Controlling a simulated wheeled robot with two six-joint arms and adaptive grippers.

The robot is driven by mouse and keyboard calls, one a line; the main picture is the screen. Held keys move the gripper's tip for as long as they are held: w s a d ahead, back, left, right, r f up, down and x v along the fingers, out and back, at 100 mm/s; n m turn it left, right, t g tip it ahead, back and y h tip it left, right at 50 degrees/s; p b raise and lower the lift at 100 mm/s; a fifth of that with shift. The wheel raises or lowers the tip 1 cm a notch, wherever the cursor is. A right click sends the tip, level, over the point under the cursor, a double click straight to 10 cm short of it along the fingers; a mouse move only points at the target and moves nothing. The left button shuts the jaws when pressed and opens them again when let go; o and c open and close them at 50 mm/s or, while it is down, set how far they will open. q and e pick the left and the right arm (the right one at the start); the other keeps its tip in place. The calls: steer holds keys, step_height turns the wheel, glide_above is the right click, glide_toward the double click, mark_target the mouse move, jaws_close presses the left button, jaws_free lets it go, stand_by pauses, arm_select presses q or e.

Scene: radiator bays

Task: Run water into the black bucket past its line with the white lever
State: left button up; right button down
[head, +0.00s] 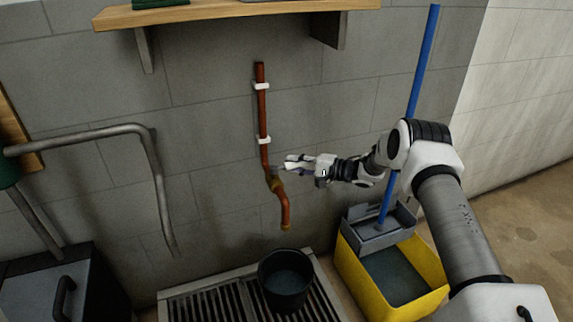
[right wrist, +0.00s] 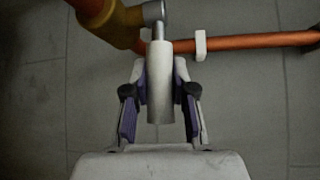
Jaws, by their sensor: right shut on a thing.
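The black bucket (head: 265,283) stands upright on the floor grate, below the spout of the copper pipe's brass tap (head: 276,182). A grey-blue surface shows inside it; I cannot make out its line or tell the water level. No stream is visible from the spout (head: 286,224). My right gripper (head: 294,164) is at the tap, reaching in from the right. In the right wrist view, the white lever (right wrist: 159,92) lies between its two fingers, and the gripper is shut on it. My left gripper is not in view.
A yellow mop bucket (head: 358,277) with a grey wringer and a blue handle (head: 424,60) stands right of the grate (head: 190,292). A wooden shelf (head: 235,13) is above. A bent grey rail (head: 90,137) and a dark box (head: 100,285) are at left.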

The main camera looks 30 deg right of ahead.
stand_by(0.3)
steer(key=c, duration=0.9)
jaws_free()
steer(key=shift+w, duration=0.1)
steer(key=v, duration=1.2)
steer(key=shift+a, duration=0.1)
